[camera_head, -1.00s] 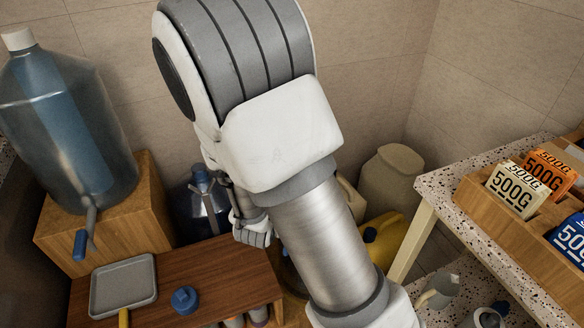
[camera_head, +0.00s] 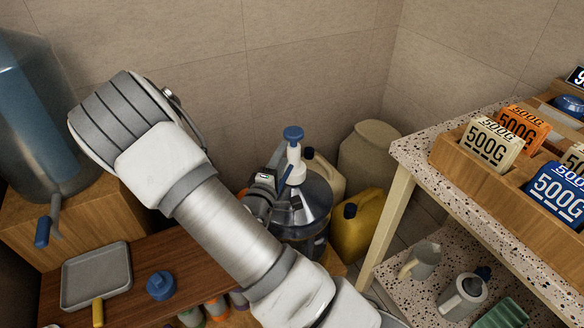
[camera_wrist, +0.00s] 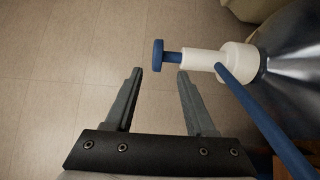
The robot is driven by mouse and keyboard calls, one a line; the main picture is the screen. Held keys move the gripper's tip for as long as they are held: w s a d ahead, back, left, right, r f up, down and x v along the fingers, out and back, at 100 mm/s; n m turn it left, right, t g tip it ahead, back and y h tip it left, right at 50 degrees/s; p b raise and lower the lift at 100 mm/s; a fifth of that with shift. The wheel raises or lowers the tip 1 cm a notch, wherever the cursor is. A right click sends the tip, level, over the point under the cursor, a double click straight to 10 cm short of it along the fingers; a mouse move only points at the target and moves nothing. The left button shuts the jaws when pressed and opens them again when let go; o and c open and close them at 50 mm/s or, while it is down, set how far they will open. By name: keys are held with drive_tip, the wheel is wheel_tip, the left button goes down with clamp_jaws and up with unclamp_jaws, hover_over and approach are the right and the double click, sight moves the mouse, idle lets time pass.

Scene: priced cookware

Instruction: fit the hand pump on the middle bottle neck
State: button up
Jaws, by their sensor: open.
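The hand pump has a blue knob and white body (camera_head: 293,152). It stands upright on a big clear bottle (camera_head: 316,190), its white collar meeting the bottle's top; whether it is fully seated I cannot tell. In the wrist view the pump (camera_wrist: 202,60) lies sideways across the picture, with a long blue spout and the bottle (camera_wrist: 292,48) at right. My gripper (camera_wrist: 159,74) is open and empty, fingertips just short of the blue knob and stem, apparently not touching. In the head view my gripper (camera_head: 279,178) is left of the pump. My arm may hide other bottles.
A yellow jug (camera_head: 357,228) and beige containers (camera_head: 368,160) stand behind and right of the bottle. A speckled shelf (camera_head: 425,165) with priced boxes is at right. At left are a large bottle (camera_head: 40,110), a grey tray (camera_head: 97,277) and a blue cap (camera_head: 160,286).

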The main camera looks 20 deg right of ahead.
sight(290, 139)
drive_tip(key=x, duration=0.3)
drive_tip(key=b+x, duration=0.1)
drive_tip(key=x, duration=0.2)
drive_tip(key=b+x, duration=0.1)
drive_tip(key=x, duration=0.2)
drive_tip(key=shift+w+r, duration=0.15)
drive_tip(key=shift+r, duration=0.1)
clamp_jaws()
idle(1.1)
